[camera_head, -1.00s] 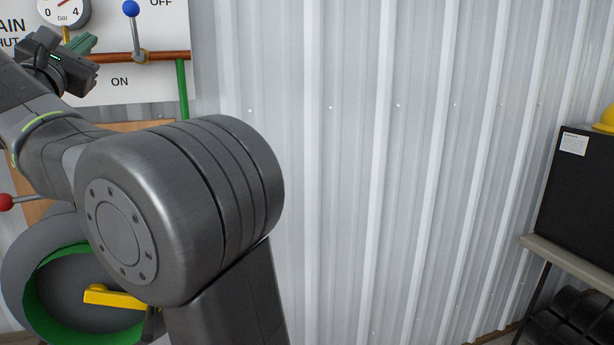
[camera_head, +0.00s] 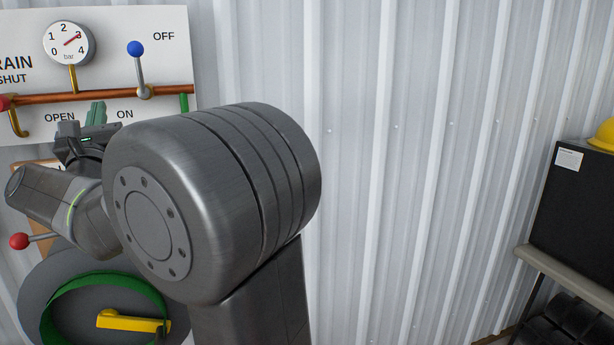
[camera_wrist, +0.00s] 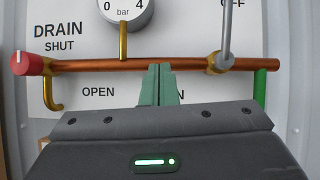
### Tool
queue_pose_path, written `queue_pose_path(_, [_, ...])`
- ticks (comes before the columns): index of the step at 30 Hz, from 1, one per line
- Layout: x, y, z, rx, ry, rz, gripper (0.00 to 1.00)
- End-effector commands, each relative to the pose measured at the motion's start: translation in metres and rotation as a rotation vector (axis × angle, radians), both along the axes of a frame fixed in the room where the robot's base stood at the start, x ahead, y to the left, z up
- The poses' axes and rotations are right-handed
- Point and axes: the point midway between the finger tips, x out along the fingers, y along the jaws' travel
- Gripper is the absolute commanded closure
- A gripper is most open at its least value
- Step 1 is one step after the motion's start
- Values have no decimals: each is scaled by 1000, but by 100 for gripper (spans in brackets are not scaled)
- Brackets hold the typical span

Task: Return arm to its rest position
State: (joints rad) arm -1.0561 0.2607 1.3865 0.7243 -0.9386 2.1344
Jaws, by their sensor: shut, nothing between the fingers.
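My gripper (camera_head: 97,112) shows in the head view at the left, in front of the lower part of the white valve board, partly hidden by my own arm. In the wrist view its green fingers (camera_wrist: 159,84) are together with nothing between them. They point toward the copper pipe (camera_wrist: 100,67), and I cannot tell how far apart they are. My arm is bent, and its large grey joint fills the middle of the head view.
The white board (camera_head: 115,52) carries a gauge (camera_head: 69,43), a blue-knobbed lever (camera_head: 136,50) and a red drain knob (camera_wrist: 27,63). A black box (camera_head: 580,210) stands on a bench at right.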

Motion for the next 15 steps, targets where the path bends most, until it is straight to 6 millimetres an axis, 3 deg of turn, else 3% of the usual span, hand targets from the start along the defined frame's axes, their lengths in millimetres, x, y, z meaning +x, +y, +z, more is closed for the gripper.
queue_pose_path(9, [2,-4,-7,-124,-36,-2,100])
queue_pose_path(11, [1,-5,-20,-122,-37,0,100])
queue_pose_path(15, [0,-8,-26,-120,-38,-1,100])
